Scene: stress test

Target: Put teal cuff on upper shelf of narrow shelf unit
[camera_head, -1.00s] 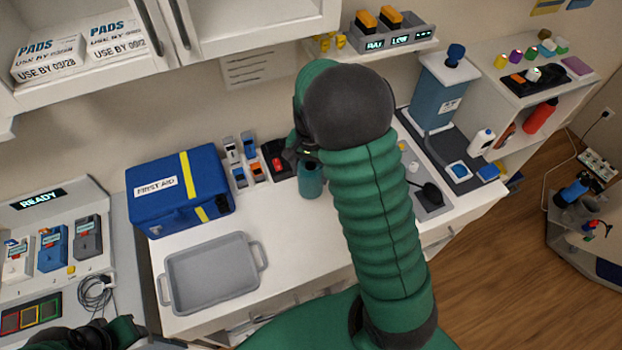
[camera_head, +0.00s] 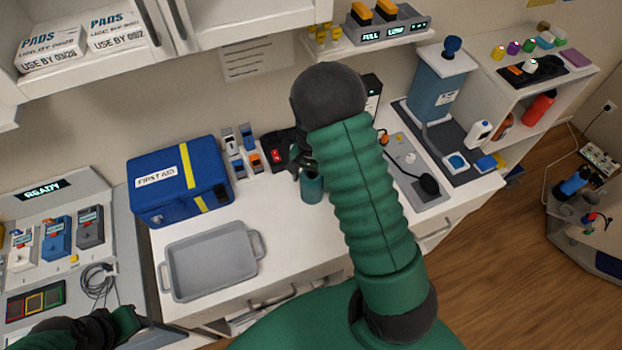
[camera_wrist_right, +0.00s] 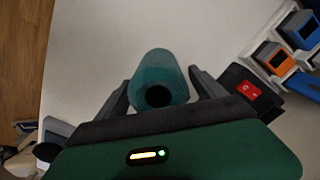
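The teal cuff (camera_head: 312,188), a small teal cylinder, stands on the white counter just below my right gripper (camera_head: 303,160) in the head view. In the right wrist view the cuff (camera_wrist_right: 160,66) lies between the two dark fingers (camera_wrist_right: 160,92), which are spread with a narrow gap visible beside it. My left gripper (camera_head: 140,320) is at the lower left; its fingers are too unclear to read. A white shelf unit (camera_head: 505,106) stands at the right, with its upper surface and a shelf below visible.
A blue first aid bag (camera_head: 160,207) and a grey tray (camera_head: 210,285) are left of the cuff. Small colored-front devices (camera_head: 240,150) and a red-switch box (camera_head: 277,156) stand behind it. Colored caps and a black holder (camera_head: 530,73) occupy part of the shelf unit's top.

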